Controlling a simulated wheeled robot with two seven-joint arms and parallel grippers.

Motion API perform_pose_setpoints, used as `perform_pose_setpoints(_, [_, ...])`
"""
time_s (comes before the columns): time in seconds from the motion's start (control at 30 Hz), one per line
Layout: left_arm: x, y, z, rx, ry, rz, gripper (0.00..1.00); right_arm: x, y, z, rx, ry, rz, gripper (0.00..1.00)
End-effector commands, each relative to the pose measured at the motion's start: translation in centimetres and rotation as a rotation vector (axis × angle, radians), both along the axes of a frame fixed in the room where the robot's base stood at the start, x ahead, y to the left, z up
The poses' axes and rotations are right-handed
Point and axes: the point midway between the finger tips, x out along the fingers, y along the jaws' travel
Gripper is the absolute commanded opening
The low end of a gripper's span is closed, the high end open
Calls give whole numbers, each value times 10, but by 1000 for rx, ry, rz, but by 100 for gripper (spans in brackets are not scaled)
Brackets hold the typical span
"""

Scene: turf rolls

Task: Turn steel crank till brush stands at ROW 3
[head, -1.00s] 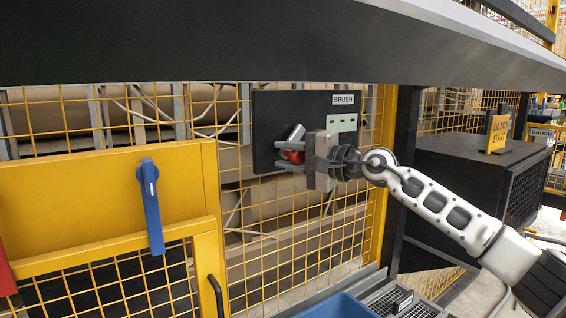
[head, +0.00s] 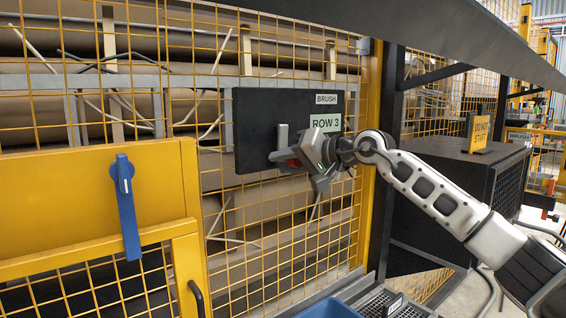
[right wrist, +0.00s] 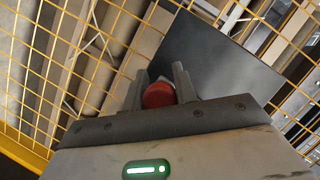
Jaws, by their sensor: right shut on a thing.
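The black panel (head: 258,125) on the yellow mesh fence carries a BRUSH label (head: 326,99) and a pale green display (head: 325,122) that reads ROW 3. The steel crank (head: 283,135) shows as a grey arm in front of the panel, with a red knob. My right gripper (head: 296,160) is at the panel's lower right, tilted, and shut on the crank's red knob. In the right wrist view the red knob (right wrist: 158,95) sits between the two fingers. The brush itself cannot be made out. My left gripper is not in view.
A yellow gate with a blue lever handle (head: 128,205) stands at the left. A dark beam (head: 420,40) crosses above my right arm. A blue bin (head: 328,309) is below.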

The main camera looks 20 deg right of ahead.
Motion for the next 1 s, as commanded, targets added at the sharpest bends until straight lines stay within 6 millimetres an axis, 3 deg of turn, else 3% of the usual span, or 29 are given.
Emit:
perform_pose_setpoints(0.5, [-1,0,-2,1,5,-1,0,0,-1,0,-21,-5,1,0])
perform_pose_setpoints(0.53, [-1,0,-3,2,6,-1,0,0,-1,0,-21,-5,1,31])
perform_pose_setpoints(0.6, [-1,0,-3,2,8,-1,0,0,-1,0,-21,-5,1,50])
perform_pose_setpoints(1.0, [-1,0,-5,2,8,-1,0,-6,-6,2,-20,-6,-2,50])
